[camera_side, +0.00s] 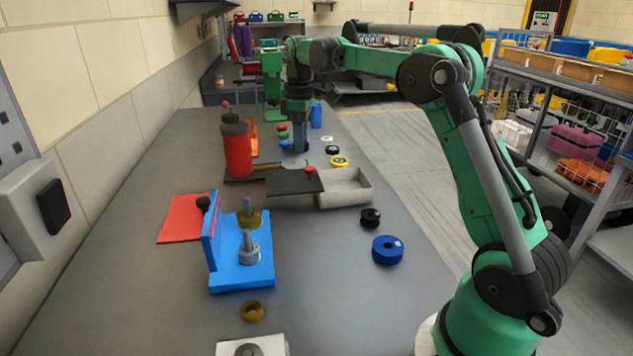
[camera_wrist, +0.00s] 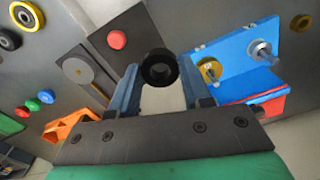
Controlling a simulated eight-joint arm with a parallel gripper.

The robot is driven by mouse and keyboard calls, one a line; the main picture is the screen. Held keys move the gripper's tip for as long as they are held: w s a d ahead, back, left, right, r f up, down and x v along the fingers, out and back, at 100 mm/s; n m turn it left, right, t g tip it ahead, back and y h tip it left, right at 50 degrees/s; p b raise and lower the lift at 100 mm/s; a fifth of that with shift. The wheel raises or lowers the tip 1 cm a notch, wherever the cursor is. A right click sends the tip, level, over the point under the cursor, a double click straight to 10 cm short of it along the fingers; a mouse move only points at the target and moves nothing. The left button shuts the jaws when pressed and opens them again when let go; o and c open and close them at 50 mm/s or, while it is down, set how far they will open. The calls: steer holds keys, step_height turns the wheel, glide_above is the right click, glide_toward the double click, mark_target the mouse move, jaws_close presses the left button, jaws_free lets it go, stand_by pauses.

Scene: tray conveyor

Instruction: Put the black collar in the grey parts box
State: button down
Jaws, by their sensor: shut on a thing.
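My gripper (camera_side: 294,146) hangs at the far part of the bench in the side view, behind the dark mat. In the wrist view my gripper (camera_wrist: 160,85) is shut on the black collar (camera_wrist: 160,68), a thick ring seated between the two blue fingers. The held collar cannot be made out clearly in the side view. The grey parts box (camera_side: 352,198) is a shallow open tray on the bench, nearer and to the right of my gripper. It looks empty.
A blue fixture (camera_side: 262,279) with posts stands nearer, with a red bottle (camera_side: 237,152) behind it. The dark mat (camera_side: 290,184) carries a red knob. A black knob-like part (camera_side: 370,217) and a blue ring (camera_side: 387,250) lie at right; a yellow ring (camera_side: 340,161) lies behind the box.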

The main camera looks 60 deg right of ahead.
mark_target(342, 183)
steer(key=s+d+f+m, duration=0.25)
steer(key=d+f, duration=0.35)
steer(key=d, duration=0.5)
steer(key=f, duration=0.6)
steer(key=s+f, duration=0.1)
steer(key=f, duration=0.2)
steer(key=shift+d, duration=0.2)
steer(key=shift+c, duration=2)
jaws_free()
steer(key=shift+f, duration=0.1)
